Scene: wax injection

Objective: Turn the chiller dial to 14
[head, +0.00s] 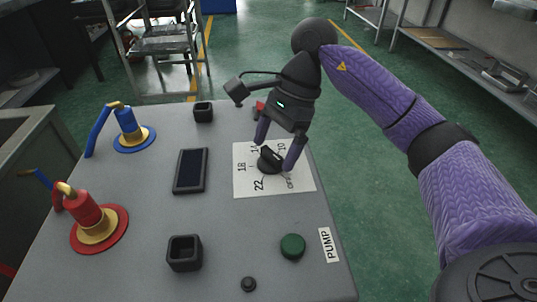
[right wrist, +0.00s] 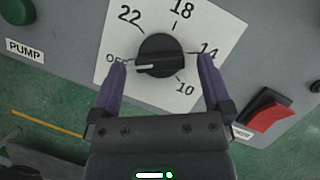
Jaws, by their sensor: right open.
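The black chiller dial (head: 270,160) sits on a white label plate (head: 244,152) marked OFF, 10, 14, 18 and 22. In the right wrist view the dial (right wrist: 160,55) has a white pointer line aimed left, toward OFF. The 14 mark (right wrist: 208,49) is on the dial's right side there, partly covered by a finger. My right gripper (head: 276,151) is open, its fingers on either side of the dial; in the right wrist view the fingertips (right wrist: 162,64) flank it with visible gaps. I cannot tell whether either touches the plate. My left gripper is not in view.
A green button (head: 292,246) by the PUMP label and a red rocker switch (right wrist: 269,115) are near the dial. A dark display (head: 190,170), square black sockets (head: 184,253), and blue (head: 128,124) and red (head: 89,216) valves stand on the grey panel.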

